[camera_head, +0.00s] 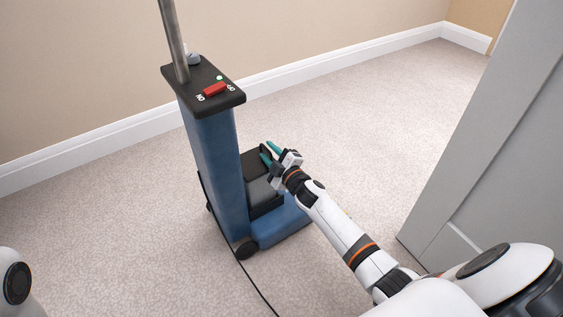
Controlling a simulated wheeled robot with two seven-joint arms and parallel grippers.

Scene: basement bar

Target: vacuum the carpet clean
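A blue upright vacuum cleaner (218,165) stands on the light speckled carpet (120,235). Its black top panel bears a red switch (215,89), marked ON at its left end, and a small green dot. A metal handle tube (174,40) rises from the panel and leaves the picture at the top. My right gripper (270,153) has teal fingers that stand apart with nothing seen between them. It is in front of or above the vacuum's low black and grey base; whether it touches is unclear. My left gripper is outside the view.
A dark cord (258,289) runs from the vacuum toward the bottom edge. A beige wall with a white baseboard (130,130) lies behind. A grey panel or door (480,140) stands at right, close to my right arm. Open carpet lies left and behind.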

